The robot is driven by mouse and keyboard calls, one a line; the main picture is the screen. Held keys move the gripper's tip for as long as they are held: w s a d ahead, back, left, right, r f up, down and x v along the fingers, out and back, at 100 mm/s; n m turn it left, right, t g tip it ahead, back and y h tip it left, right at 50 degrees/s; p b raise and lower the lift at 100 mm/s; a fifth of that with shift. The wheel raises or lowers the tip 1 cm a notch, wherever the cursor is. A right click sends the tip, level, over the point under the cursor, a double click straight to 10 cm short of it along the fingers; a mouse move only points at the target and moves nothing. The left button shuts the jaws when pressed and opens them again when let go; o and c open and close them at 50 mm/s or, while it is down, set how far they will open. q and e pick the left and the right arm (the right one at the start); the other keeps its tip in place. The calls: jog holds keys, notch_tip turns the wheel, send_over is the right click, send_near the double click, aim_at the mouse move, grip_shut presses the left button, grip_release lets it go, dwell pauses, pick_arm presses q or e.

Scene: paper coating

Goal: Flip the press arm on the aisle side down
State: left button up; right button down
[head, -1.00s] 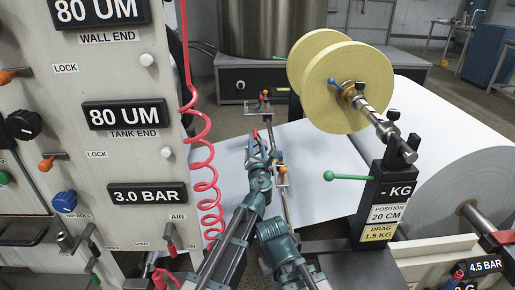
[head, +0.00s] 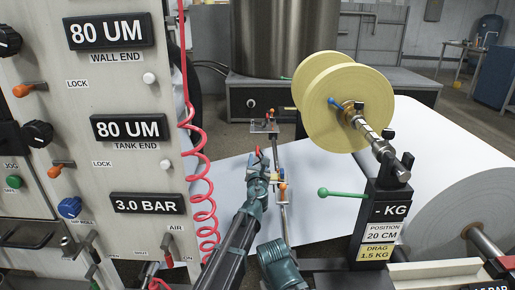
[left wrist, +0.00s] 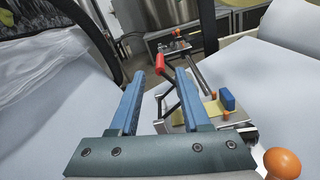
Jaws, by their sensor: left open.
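The nearer press fixture (left wrist: 228,118) has a yellow pad, a blue block and an orange knob. Its press arm, a dark lever with a red tip (left wrist: 160,63), stands raised and tilted in the left wrist view. The red tip (head: 258,151) also shows in the head view, just beyond my left gripper (head: 259,168). My left gripper (left wrist: 161,82) is open, and the lever appears in the gap between its two blue fingers. I cannot tell whether a finger touches it. The gripper partly hides the fixture in the head view.
A similar fixture (head: 265,125) stands at the far end of the rail (head: 281,212). A control panel (head: 105,85) with a red coiled hose (head: 203,180) is on the left. Yellow rolls (head: 348,105) and a scale post (head: 377,220) with a green-tipped lever stand right. White paper (head: 325,210) spreads beneath.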

pick_arm(q)
jog(key=w, duration=1)
jog(key=shift+w, duration=0.3)
grip_shut()
dwell(0.8)
